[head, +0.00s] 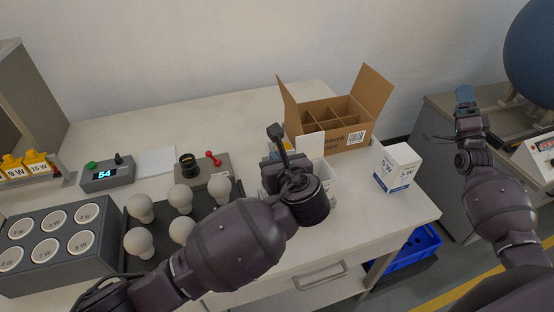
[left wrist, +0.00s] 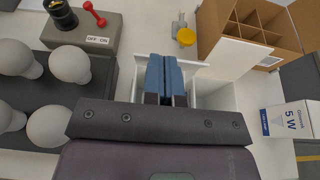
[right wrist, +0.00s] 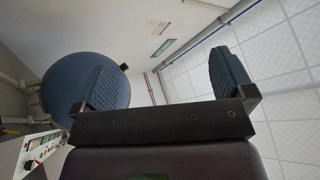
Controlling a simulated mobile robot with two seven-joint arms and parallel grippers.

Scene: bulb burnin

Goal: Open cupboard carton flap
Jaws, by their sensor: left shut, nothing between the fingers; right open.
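An open cardboard carton (head: 352,137) with inner dividers stands at the back of the table. Its left flap (head: 289,104) and right flap (head: 372,92) stand up; it also shows in the left wrist view (left wrist: 208,28). A small white carton (head: 397,169) marked 5 W stands to its right, its top looking closed; it also shows in the left wrist view (left wrist: 288,120). My left gripper (left wrist: 165,78) is shut and empty, above a white open-topped bin (left wrist: 217,97) with an upright white panel (left wrist: 238,58). My right gripper (head: 465,98) is open and empty, right of the table.
Several white bulbs (head: 140,207) stand on a dark tray left of my left arm. A blue crate (head: 415,246) sits below the table.

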